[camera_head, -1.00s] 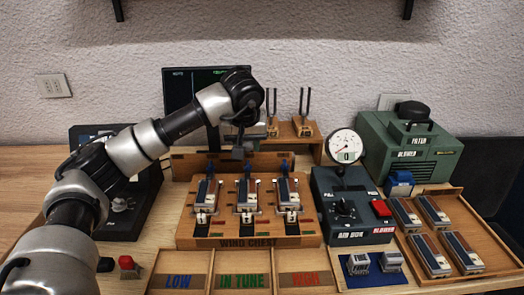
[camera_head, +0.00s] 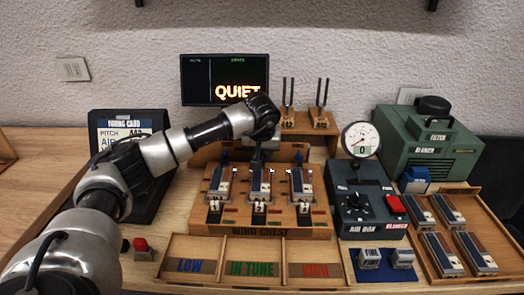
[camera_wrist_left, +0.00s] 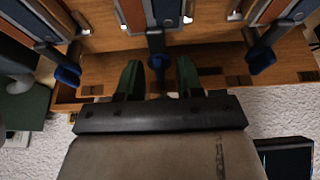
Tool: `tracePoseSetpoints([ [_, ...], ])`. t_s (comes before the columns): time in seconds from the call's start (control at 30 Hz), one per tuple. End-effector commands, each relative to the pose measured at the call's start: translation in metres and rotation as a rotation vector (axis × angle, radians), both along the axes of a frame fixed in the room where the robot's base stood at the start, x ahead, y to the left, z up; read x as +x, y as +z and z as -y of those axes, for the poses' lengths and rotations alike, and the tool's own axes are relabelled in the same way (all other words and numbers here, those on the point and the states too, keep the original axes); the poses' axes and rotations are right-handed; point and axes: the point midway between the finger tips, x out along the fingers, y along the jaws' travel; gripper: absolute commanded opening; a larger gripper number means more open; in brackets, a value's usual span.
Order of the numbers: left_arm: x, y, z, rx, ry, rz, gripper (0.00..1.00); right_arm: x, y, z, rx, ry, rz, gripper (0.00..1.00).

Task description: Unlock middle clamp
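The wind chest (camera_head: 245,218) is a wooden block bearing three reed units side by side, each with a blue-tipped clamp lever at its back. The middle unit (camera_head: 260,184) sits below my left gripper (camera_head: 258,158), which hides its lever in the head view. In the left wrist view, my left gripper (camera_wrist_left: 158,78) has two green fingers apart, one on each side of the middle clamp's blue lever tip (camera_wrist_left: 157,62). I see gaps beside the tip; contact is not clear. The left clamp (camera_head: 224,157) and right clamp (camera_head: 299,158) are free of the gripper. My right gripper is not in view.
A monitor (camera_head: 224,78) reading QUIET and tuning forks (camera_head: 320,100) stand behind. The air box (camera_head: 362,205) with its gauge (camera_head: 360,139) stands right of the chest. A tray (camera_head: 488,225) holds several reed units. Sorting bins (camera_head: 243,249) lie in front.

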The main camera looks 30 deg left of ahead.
Motion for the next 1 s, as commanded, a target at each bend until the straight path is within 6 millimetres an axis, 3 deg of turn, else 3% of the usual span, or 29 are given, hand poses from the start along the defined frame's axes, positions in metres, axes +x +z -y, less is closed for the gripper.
tracePoseSetpoints([
  [0.2,0.000,0.000,0.000,0.000,0.000,0.000,0.36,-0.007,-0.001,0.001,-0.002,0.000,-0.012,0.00],
  [0.43,0.000,0.000,0.000,0.000,0.000,0.000,0.01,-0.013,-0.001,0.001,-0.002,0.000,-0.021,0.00],
  [0.73,0.000,0.001,0.000,0.000,0.039,0.000,0.01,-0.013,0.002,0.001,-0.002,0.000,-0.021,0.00],
  [1.0,0.002,0.002,0.002,0.000,0.200,0.000,0.01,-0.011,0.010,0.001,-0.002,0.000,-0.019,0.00],
])
